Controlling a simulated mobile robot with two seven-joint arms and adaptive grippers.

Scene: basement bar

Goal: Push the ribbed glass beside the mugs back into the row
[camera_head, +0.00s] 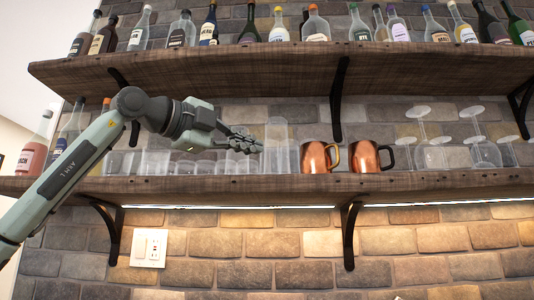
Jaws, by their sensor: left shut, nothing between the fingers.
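A tall clear ribbed glass (277,150) stands upright on the lower shelf (230,188), just left of two copper mugs (316,157) and (365,156). A row of shorter clear glasses (190,163) stands to its left, partly behind my arm. My left gripper (257,147) is shut and empty. Its fingertips point right and lie at the left side of the tall glass in the picture; I cannot tell whether they touch it. My right gripper is not in view.
Upside-down stemmed glasses (484,150) stand right of the mugs. Bottles (70,130) stand at the lower shelf's left end. The upper shelf (210,68) with several bottles runs above my left arm. Black brackets (339,98) hang beneath it.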

